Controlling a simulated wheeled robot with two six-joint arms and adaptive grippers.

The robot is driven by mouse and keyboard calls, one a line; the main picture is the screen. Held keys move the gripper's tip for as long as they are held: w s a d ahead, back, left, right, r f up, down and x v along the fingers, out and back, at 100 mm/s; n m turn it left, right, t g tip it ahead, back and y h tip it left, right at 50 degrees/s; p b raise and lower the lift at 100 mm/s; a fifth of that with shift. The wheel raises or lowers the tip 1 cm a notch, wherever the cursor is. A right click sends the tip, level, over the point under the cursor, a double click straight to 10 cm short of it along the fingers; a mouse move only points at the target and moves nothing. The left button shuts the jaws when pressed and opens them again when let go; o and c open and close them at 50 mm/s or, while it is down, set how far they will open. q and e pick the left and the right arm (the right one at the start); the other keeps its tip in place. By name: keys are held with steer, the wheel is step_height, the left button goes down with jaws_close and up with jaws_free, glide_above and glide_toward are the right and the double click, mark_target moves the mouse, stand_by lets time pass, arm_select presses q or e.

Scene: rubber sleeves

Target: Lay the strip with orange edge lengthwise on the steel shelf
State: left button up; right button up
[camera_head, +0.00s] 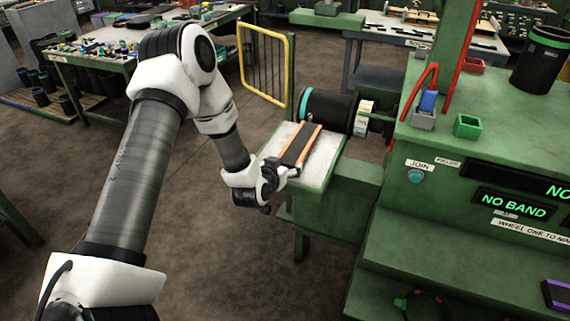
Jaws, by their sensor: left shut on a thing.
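The strip with orange edge (299,147) is a dark band with orange along its long sides. It lies over the pale steel shelf (322,170), slanting from near left to far right. I cannot tell whether its whole underside touches the shelf. My left gripper (287,172) is shut on the near end of the strip, at the shelf's front left edge. The fingers are small and partly hidden by the wrist. My right gripper is not in view.
A black roller (330,109) with a teal rim stands just beyond the shelf. The green machine (440,180) with a "NO BAND" display fills the right side. A yellow gate (265,60) stands behind. A purple-edged strip (558,294) lies at the lower right.

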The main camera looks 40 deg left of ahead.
arm_select(q)
steer(key=shift+f, duration=0.5)
steer(key=o, duration=1.2)
steer(key=v, duration=1.2)
